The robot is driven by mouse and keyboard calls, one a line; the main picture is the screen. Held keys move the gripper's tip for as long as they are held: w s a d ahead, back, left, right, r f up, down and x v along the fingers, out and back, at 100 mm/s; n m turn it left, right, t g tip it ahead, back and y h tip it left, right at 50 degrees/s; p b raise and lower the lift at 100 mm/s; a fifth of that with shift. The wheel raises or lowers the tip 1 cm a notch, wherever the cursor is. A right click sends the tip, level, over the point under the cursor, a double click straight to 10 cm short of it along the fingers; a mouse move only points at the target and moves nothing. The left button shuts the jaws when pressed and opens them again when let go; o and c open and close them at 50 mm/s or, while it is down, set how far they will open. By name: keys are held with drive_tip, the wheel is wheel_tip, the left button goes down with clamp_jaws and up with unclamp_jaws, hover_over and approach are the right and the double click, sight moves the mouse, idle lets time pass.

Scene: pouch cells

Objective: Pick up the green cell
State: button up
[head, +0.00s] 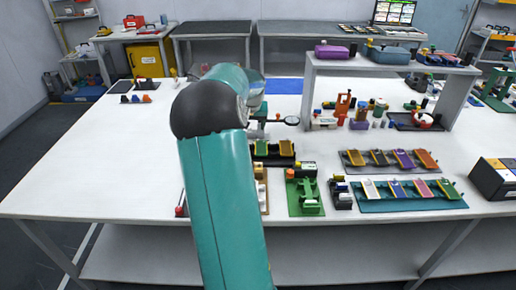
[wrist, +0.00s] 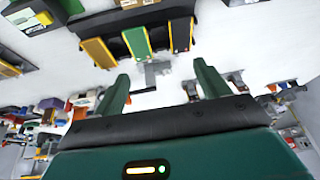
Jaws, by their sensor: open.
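The green cell lies beyond the fingertips, a little left of the middle of the gap, and is not touched. In the head view, my own arm hides the gripper.
A dark mat (head: 370,170) with yellow, purple and orange cells lies behind the teal mat. A green fixture (head: 307,198) stands right of my arm. A grey shelf (head: 392,64) rises over clutter at the back right. The table's left side (head: 100,180) is mostly clear.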

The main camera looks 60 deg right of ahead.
approach(261, 147)
drive_tip(key=shift+w+d+f+g, duration=0.25)
drive_tip(key=shift+f+g, duration=0.15)
drive_tip(key=shift+f, duration=0.2)
drive_tip(key=x, duration=0.6)
drive_tip(key=shift+w, duration=0.15)
drive_tip(key=c, duration=1)
drive_tip(key=shift+r, duration=0.1)
